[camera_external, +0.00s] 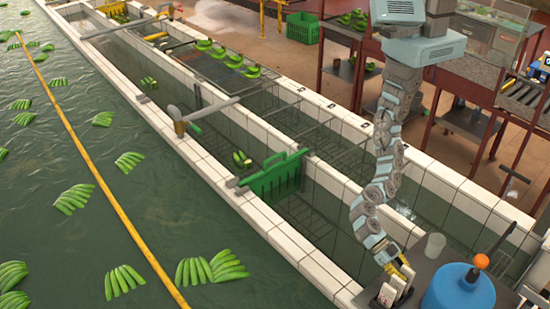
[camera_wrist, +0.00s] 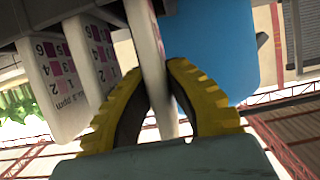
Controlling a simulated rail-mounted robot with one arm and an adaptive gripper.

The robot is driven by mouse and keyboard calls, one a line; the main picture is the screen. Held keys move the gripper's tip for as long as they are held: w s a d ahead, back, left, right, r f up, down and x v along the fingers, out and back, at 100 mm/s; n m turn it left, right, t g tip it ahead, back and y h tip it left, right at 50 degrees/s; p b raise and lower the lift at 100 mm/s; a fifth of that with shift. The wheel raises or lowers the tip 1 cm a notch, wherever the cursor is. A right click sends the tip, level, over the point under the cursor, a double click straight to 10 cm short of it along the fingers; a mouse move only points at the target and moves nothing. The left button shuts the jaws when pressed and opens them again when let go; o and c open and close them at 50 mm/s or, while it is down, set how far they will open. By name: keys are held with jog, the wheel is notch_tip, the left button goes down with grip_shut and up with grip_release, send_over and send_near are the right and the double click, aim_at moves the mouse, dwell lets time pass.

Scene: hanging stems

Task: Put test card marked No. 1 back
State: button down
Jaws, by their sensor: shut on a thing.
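My gripper (camera_wrist: 160,76) has its yellow fingers shut on a white test card (camera_wrist: 145,40) in the wrist view. That card is seen nearly edge-on, so its marking cannot be read. Two more white cards stand beside it to the left, a near one (camera_wrist: 90,60) and a farther one (camera_wrist: 52,90), with numbers and pink to purple squares. In the external view my gripper (camera_external: 402,270) is low at the white cards (camera_external: 386,294) on the grey bench top at lower right. I cannot tell whether the held card touches its holder.
A blue drum (camera_external: 455,295) with an orange knob stands right of the cards. A clear cup (camera_external: 434,246) stands behind my gripper. Water channels with pale tiled walls (camera_external: 292,245) and a green gate (camera_external: 275,178) lie to the left.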

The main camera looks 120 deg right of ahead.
jog(key=shift+f+b, duration=0.6)
jog(key=shift+b, duration=0.15)
jog(key=c, duration=1.2)
grip_release()
jog(key=shift+o, duration=0.2)
jog(key=shift+d, duration=0.1)
jog(key=v, duration=1.2)
jog(key=shift+r, duration=0.1)
